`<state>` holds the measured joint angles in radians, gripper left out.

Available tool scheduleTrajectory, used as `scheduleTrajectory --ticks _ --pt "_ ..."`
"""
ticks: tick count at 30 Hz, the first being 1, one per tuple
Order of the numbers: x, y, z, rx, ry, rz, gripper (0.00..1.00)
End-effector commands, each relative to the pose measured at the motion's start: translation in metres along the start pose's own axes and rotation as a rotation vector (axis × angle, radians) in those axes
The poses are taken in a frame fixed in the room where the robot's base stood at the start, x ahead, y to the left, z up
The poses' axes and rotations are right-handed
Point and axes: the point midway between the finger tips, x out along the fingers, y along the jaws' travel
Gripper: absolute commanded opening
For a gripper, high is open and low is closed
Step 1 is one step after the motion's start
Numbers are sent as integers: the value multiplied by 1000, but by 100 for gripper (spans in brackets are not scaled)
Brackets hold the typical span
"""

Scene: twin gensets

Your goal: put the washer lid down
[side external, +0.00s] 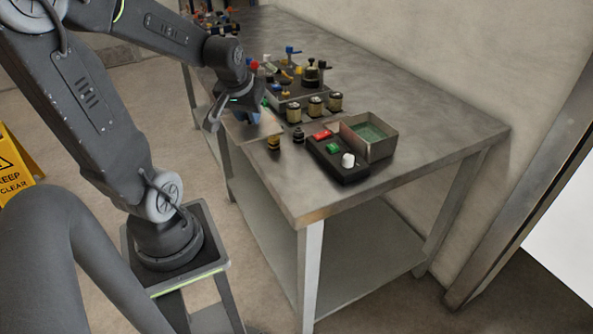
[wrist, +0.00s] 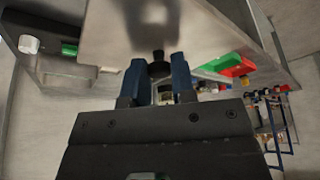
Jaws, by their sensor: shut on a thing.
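In the side view the lid is hidden by the fingers and cannot be made out. Whether it touches the surface beneath cannot be told.
A black block (side external: 350,172) with red, green and white parts and an open green-floored tray (side external: 383,151) are farther right. The table's right end (side external: 450,135) is clear.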

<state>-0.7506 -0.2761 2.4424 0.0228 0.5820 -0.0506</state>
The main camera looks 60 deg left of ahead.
Motion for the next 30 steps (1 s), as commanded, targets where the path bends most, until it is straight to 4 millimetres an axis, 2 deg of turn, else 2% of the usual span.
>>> scheduleTrajectory --ticks 4,18,22,26,30 --pt "9 14 7 7 -3 1 0" --pt "56 100 27 11 -4 1 0" --pt "63 112 30 4 -1 1 0" --pt "69 116 32 2 -1 -1 0" --pt "89 115 41 3 -5 -2 0"
